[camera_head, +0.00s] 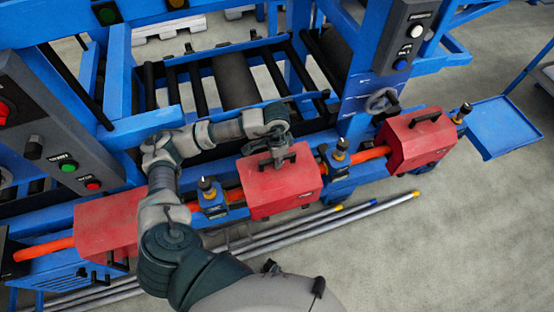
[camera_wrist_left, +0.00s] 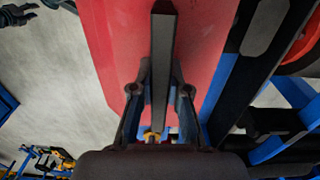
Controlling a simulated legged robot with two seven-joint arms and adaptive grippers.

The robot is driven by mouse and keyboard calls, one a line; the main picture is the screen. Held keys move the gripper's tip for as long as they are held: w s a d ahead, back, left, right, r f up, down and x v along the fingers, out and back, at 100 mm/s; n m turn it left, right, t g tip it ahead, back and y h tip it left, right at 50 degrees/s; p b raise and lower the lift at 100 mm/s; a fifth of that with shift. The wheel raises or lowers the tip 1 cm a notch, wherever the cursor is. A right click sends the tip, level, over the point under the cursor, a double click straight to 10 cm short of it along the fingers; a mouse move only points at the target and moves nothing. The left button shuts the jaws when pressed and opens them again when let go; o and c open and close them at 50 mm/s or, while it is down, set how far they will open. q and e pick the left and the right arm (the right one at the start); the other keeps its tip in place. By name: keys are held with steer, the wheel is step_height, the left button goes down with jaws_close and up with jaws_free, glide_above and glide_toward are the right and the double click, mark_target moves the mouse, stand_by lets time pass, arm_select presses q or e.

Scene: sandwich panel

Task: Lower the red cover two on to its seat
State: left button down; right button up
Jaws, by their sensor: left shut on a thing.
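The middle red cover (camera_head: 284,190), a box with a dark handle on top, is over the orange pipe on the blue frame. I take it as cover two. My left gripper (camera_head: 276,157) is shut on its handle from above. In the left wrist view, the dark handle bar (camera_wrist_left: 162,70) runs between the left gripper's fingers (camera_wrist_left: 160,95), with the red top (camera_wrist_left: 112,40) behind. The cover hides its seat, and I cannot tell whether a gap remains below it. A dark jaw-like shape (camera_wrist_left: 18,14) at the wrist view's top left may be my right gripper; its state is unclear.
Other red covers stand left (camera_head: 108,222) and right (camera_head: 415,140) along the orange pipe (camera_head: 370,153). Black-knobbed blue clamps (camera_head: 211,198) (camera_head: 340,160) flank the middle cover. Grey poles (camera_head: 330,222) lie on the floor in front.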

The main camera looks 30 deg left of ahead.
arm_select(q)
steer(key=shift+s+d+f, duration=0.1)
steer(key=shift+s+f, duration=0.05)
steer(key=shift+f, duration=0.2)
steer(key=c, duration=1.1)
jaws_free()
steer(key=r, duration=1.2)
steer(key=shift+w+a, duration=0.2)
steer(key=shift+w, duration=0.1)
